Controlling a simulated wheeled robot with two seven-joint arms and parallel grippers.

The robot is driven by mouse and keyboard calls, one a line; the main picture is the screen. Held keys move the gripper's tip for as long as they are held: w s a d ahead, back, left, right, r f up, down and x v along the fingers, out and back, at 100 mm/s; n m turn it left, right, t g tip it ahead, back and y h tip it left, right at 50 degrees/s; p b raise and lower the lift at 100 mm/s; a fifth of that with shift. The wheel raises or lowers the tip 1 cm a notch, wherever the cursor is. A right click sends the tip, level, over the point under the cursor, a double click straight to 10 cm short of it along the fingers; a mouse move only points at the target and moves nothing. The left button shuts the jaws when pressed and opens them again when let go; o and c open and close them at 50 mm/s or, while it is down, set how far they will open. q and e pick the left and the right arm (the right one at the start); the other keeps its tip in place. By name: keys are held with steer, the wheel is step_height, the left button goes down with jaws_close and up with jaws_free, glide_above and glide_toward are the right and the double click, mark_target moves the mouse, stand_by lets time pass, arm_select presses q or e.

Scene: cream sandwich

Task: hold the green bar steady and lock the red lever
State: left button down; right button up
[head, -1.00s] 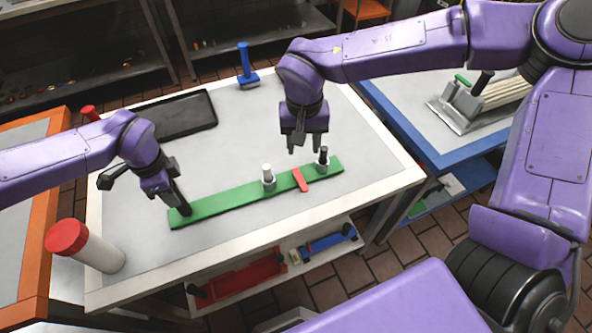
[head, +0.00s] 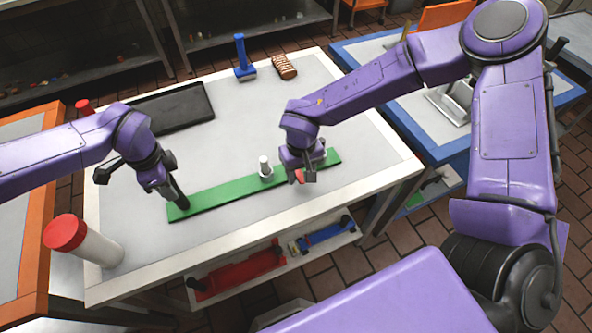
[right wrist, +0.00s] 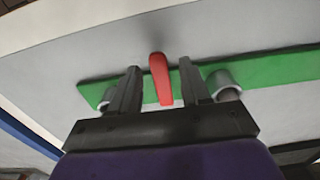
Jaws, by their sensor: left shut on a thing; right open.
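The long green bar (head: 225,192) lies slanted across the white table. My left gripper (head: 181,202) is shut on its left end. The red lever (head: 299,177) sits near the bar's right part, mostly hidden by my right gripper (head: 303,177) in the head view. In the right wrist view, the red lever (right wrist: 160,78) sticks out across the green bar (right wrist: 265,72), between the open fingers of my right gripper (right wrist: 159,67). I see a gap on both sides of the lever. A white-topped post (head: 265,168) stands on the bar, left of my right gripper.
A black tray (head: 172,108), a blue-handled tool (head: 243,60) and a brown striped block (head: 285,67) are at the table's back. In the right wrist view, a grey collar (right wrist: 223,82) is close beside one finger.

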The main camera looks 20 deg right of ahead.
steer(key=shift+c, duration=0.3)
jaws_close()
steer(key=m, duration=0.1)
steer(key=a+m, duration=0.1)
steer(key=m, duration=0.1)
steer(key=a+m, duration=0.1)
steer(key=m, duration=0.1)
steer(key=shift+w+a, duration=0.15)
steer(key=shift+w, duration=0.15)
steer(key=shift+w+a+r+m, duration=0.1)
steer(key=shift+w+a+m, duration=0.15)
steer(key=shift+m, duration=0.65)
steer(key=shift+w+a+f+m, duration=0.1)
steer(key=shift+w+a+m, duration=0.2)
steer(key=shift+m, duration=0.6)
steer(key=shift+w+a+r+m, duration=0.1)
steer(key=shift+w+a+m, duration=0.15)
steer(key=shift+m, duration=0.65)
steer(key=shift+o, duration=0.3)
jaws_free()
